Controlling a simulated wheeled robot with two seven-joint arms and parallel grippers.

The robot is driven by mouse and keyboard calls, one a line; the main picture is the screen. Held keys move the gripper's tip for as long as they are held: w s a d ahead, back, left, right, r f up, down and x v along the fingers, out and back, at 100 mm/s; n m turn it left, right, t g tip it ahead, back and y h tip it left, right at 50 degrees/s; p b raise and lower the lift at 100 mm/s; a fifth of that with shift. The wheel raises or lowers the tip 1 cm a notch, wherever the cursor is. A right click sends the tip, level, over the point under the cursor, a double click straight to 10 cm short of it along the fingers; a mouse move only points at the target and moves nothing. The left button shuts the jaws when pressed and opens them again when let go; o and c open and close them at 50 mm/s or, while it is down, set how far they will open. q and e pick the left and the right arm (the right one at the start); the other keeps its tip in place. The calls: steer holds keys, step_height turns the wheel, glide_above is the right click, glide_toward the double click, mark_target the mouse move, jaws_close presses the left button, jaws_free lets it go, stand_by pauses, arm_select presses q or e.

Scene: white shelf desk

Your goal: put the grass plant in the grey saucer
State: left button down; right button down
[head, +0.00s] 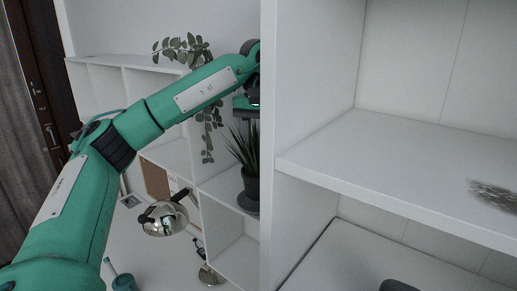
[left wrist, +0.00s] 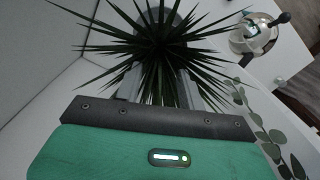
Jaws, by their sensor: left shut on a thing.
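The grass plant (head: 243,152) has spiky dark green leaves and a dark grey pot, upright, partly hidden by a white upright panel. The grey saucer (head: 247,204) shows as a dark round rim right under the pot; I cannot tell whether they touch. My left gripper (head: 246,104) is above the plant, its fingers mostly hidden there. In the left wrist view, the left gripper (left wrist: 165,88) has its two grey fingers on either side of the grass plant (left wrist: 158,45) and is shut on it; the leaves hide the contact. My right gripper is not in view.
The white panel (head: 268,150) stands close to the right of the plant. A trailing plant (head: 208,125) hangs behind my left arm. A shiny metal lamp (head: 165,218) is at lower left. The right shelf (head: 390,165) is mostly bare, with a bristly object (head: 495,193).

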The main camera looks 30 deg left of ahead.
mark_target(258, 149)
arm_select(q)
steer(key=shift+f, duration=1.5)
steer(key=c, duration=0.9)
jaws_free()
steer(key=shift+f, duration=0.1)
steer(key=shift+o, duration=0.2)
steer(key=shift+r+b, duration=0.3)
steer(key=shift+r, duration=5.85)
